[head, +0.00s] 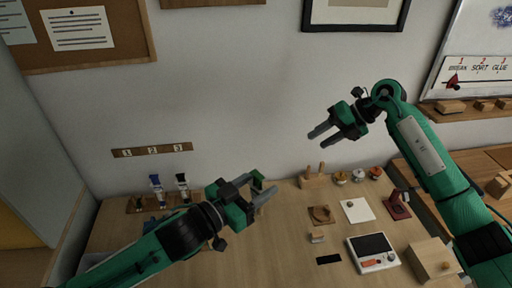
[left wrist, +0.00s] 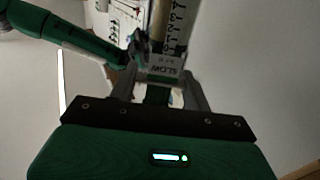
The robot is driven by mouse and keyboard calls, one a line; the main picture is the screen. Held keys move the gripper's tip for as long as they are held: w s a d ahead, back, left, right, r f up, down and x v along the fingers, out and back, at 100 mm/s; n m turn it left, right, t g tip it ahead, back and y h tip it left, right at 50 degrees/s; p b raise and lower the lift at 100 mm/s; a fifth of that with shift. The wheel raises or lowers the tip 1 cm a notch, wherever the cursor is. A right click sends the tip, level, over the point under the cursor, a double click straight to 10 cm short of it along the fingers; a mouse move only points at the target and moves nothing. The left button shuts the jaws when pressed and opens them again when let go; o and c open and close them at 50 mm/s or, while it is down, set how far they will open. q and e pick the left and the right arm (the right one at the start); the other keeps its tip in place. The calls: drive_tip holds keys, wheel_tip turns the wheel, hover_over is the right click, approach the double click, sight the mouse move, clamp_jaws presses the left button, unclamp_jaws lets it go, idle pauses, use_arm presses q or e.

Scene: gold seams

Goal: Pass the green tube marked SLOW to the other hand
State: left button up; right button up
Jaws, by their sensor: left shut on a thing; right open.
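My left gripper (head: 268,193) is raised above the table near the middle and is shut on the green tube. In the left wrist view the tube's pale label marked SLOW (left wrist: 163,67) shows between the fingers, with a green part (left wrist: 157,95) below it. In the head view the tube is small and mostly hidden by the gripper. My right gripper (head: 318,133) is open and empty, higher up and to the right, its fingers pointing left. It is well apart from the tube.
A wooden rack (head: 138,208) at the left holds a blue-marked tube (head: 156,184) and a dark-capped tube (head: 182,182). At the right stand a pegged wooden block (head: 313,183), small jars (head: 341,178), a scale (head: 373,252) and a wooden box (head: 433,260). The air between the grippers is clear.

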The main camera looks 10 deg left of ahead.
drive_tip(key=s+a+r+n+g+h, duration=0.1)
drive_tip(key=s+a+r+n+h, duration=0.1)
drive_tip(key=s+a+r, duration=0.3)
drive_tip(key=s+a+r+n+g+h, duration=0.1)
drive_tip(key=s+a+r+n+h, duration=0.1)
drive_tip(key=s+a, duration=0.35)
drive_tip(key=n+t+h, duration=0.1)
drive_tip(key=n+h, duration=0.2)
drive_tip(key=h, duration=0.1)
approach(256, 186)
drive_tip(key=shift+w+a+r, duration=0.2)
drive_tip(key=shift+w+a, duration=0.1)
drive_tip(key=shift+a, duration=0.1)
drive_tip(key=shift+s+t+h, duration=0.3)
drive_tip(key=shift+s+h, duration=0.1)
drive_tip(key=shift+s, duration=0.05)
wheel_tip(256, 186, down, 12)
drive_tip(key=shift+f, duration=0.1)
clamp_jaws()
use_arm(q)
drive_tip(key=o, duration=1)
drive_tip(key=shift+o, duration=0.2)
